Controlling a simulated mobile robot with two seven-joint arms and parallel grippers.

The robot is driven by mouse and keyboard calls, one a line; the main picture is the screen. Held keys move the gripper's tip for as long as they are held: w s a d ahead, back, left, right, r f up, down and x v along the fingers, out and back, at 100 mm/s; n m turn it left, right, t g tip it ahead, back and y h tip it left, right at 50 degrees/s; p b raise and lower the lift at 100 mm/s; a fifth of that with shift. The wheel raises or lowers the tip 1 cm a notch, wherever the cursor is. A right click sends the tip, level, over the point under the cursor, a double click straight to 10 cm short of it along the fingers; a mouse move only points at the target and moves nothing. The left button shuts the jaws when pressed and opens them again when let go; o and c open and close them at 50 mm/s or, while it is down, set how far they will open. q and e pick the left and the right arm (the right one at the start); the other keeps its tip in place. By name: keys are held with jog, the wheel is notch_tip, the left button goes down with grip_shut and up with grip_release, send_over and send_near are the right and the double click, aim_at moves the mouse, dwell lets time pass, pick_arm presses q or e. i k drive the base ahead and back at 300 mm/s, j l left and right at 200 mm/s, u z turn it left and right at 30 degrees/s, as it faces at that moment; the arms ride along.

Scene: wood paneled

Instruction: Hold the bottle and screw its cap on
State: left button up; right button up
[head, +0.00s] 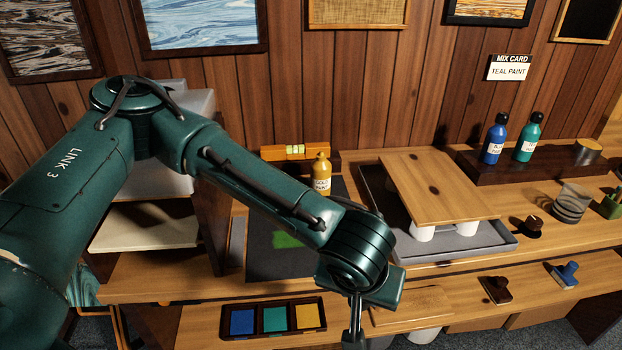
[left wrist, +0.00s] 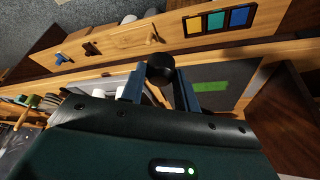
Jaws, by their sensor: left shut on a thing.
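The yellow bottle (head: 321,176) stands upright at the back of the bench, with a bare yellow neck and no dark cap on it. My left gripper (left wrist: 160,82) is shut on a round black cap (left wrist: 160,67), held between its two fingers in the left wrist view. In the head view the left gripper (head: 355,336) points down at the bottom edge, in front of and below the bottle, well apart from it. Its fingertips and the cap are cut off there. My right gripper is not in view.
A dark mat with a green patch (head: 287,240) lies before the bottle. An orange level (head: 296,152) is behind it. A grey tray (head: 505,243) with a wooden board (head: 437,186) on white cups is at right. Capped blue (head: 494,140) and teal (head: 528,139) bottles stand farther right.

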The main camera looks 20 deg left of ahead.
aim_at(321, 168)
jog(key=u, duration=1.4)
jog(key=k+j, duration=0.2)
jog(key=k, duration=0.2)
